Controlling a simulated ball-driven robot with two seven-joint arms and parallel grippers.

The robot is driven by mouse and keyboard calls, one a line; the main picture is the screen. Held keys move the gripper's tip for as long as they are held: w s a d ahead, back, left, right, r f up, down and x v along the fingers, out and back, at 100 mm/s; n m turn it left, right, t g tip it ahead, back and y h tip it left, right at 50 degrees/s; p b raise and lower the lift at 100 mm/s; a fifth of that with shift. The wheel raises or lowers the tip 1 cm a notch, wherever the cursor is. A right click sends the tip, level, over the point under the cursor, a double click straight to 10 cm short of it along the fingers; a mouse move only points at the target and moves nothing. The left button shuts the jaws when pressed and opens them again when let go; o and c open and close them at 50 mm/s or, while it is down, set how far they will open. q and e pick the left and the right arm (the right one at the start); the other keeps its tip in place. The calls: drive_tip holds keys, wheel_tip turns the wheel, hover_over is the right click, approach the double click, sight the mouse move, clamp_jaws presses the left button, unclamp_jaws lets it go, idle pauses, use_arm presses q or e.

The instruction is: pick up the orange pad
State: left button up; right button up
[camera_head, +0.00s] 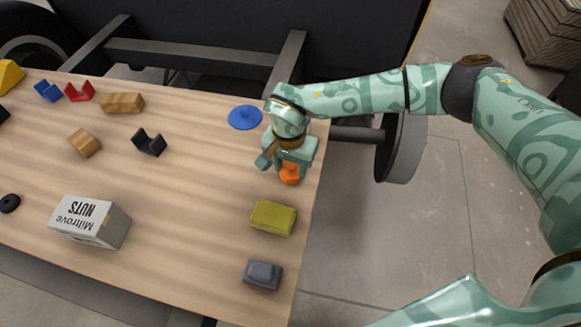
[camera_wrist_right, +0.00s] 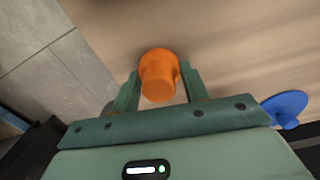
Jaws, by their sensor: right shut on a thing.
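The orange pad (camera_head: 290,175) is near the right edge of the wooden table (camera_head: 190,185), partly hidden under my right gripper (camera_head: 287,167). In the right wrist view the pad (camera_wrist_right: 158,80) is a rounded orange piece with a narrower round part facing the camera. It sits between the two fingers of the right gripper (camera_wrist_right: 161,76), which are shut on it. I cannot tell whether the pad touches the table or is just above it. My left gripper is not in view.
A blue disc (camera_head: 245,117) lies just left of the right gripper. A yellow-green block (camera_head: 273,217) and a grey block (camera_head: 263,274) lie in front. A nuts box (camera_head: 90,221) stands at left. Several small pieces lie farther back. The table's middle is clear.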

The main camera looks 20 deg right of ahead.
drive_tip(key=shift+r, duration=0.55)
wheel_tip(320, 180, up, 3)
drive_tip(key=shift+d+f+p, duration=0.1)
drive_tip(key=shift+p, duration=0.8)
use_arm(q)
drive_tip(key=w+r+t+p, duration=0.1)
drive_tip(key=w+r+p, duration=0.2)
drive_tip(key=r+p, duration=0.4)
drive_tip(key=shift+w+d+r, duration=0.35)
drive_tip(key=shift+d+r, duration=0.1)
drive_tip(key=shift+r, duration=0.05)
use_arm(e)
drive_tip(key=s+d+r, duration=0.9)
drive_tip(key=s, duration=0.1)
drive_tip(key=shift+s, duration=0.35)
drive_tip(key=shift+o, duration=0.9)
drive_tip(key=shift+c, duration=0.5)
